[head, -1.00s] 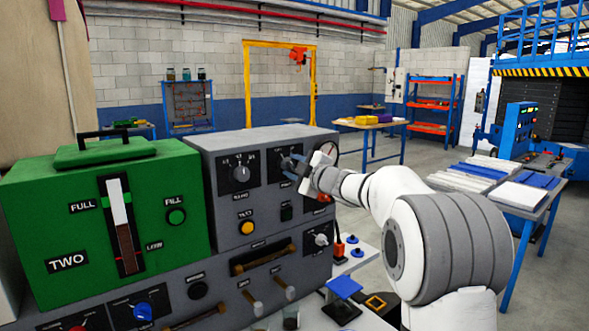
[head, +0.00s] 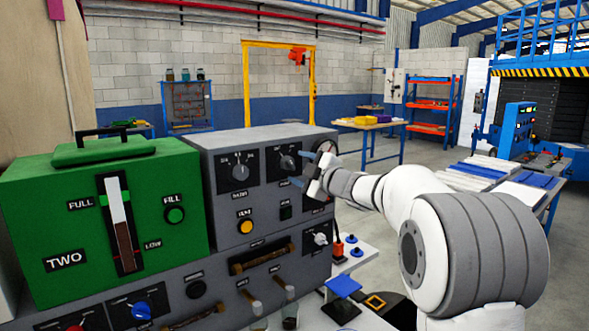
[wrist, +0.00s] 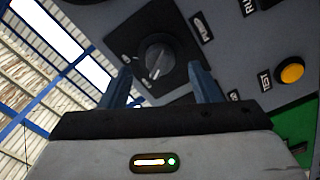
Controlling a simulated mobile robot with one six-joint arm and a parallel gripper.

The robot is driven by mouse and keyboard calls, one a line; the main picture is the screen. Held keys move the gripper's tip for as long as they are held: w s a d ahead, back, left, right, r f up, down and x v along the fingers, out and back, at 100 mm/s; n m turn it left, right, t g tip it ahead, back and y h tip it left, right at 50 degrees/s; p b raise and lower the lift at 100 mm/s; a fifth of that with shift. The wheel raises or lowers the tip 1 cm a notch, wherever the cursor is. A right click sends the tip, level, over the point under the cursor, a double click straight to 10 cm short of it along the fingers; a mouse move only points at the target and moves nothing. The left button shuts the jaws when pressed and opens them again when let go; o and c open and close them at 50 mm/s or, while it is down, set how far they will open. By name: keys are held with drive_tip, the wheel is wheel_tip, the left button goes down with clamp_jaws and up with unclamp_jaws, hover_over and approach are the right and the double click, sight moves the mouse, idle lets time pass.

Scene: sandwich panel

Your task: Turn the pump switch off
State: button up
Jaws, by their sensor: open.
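The pump switch (head: 287,162) is a dark rotary knob on a black plate, on the upper front of the grey panel box (head: 262,137). It also shows in the wrist view (wrist: 158,54), with a pale mark toward its lower side. The label beside it there seems to read PUMP; the position lettering is too small to read. My gripper (head: 305,168) is open and empty, just right of the knob and apart from it. In the wrist view the blue fingers of my gripper (wrist: 158,75) are spread below the knob, with the knob between their lines.
Another rotary knob (head: 240,170) sits left of the switch, above a yellow button (head: 245,227). A green box (head: 60,200) with a level gauge stands at left. A gauge (head: 327,146) lies partly behind my gripper.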

drive_tip(key=shift+v, duration=2.1)
drive_tip(key=s+d+f+m+g+h, duration=0.2)
drive_tip(key=s+d+f+m+h, duration=0.6)
drive_tip(key=s+d+m+h, duration=0.4)
drive_tip(key=s+a+f+m+g, duration=0.1)
drive_tip(key=s+f+m+g, duration=0.1)
drive_tip(key=s+f, duration=0.3)
drive_tip(key=s+a+f+m+g+y, duration=0.1)
drive_tip(key=s+f+g, duration=0.4)
drive_tip(key=s, duration=0.8)
drive_tip(key=s+a+f+m+g+y, duration=0.1)
drive_tip(key=s+a+f+m+g, duration=0.2)
drive_tip(key=s, duration=0.7)
wheel_tip(320, 180, down, 3)
drive_tip(key=shift+a+r+m, duration=0.2)
drive_tip(key=shift+m, duration=0.3)
